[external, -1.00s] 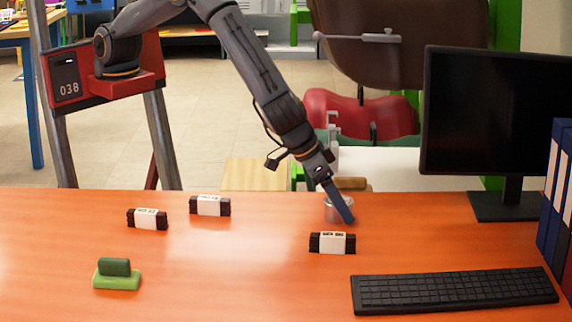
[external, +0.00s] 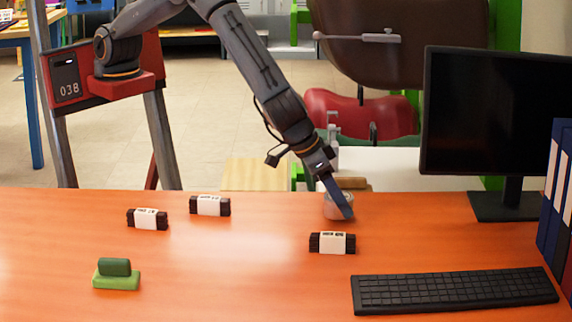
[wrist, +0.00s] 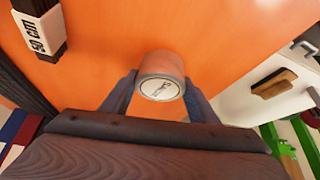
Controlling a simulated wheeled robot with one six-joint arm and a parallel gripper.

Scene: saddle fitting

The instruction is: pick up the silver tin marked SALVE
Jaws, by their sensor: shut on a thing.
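The silver tin (wrist: 161,74) sits between the two fingers of my gripper (wrist: 158,95) in the wrist view. Its round pale end carries dark marking too small to read. In the external view the tin (external: 333,209) is at the back edge of the orange desk, partly hidden behind a finger of my gripper (external: 345,205). My gripper is shut on the tin. The tin looks slightly tilted. I cannot tell whether it touches the desk.
A black bundle with a white label (external: 332,243) lies just in front of the tin. Two similar bundles (external: 147,219) (external: 210,205) lie to the left. A green block (external: 116,274), a keyboard (external: 454,290) and a monitor (external: 492,115) stand on the desk.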

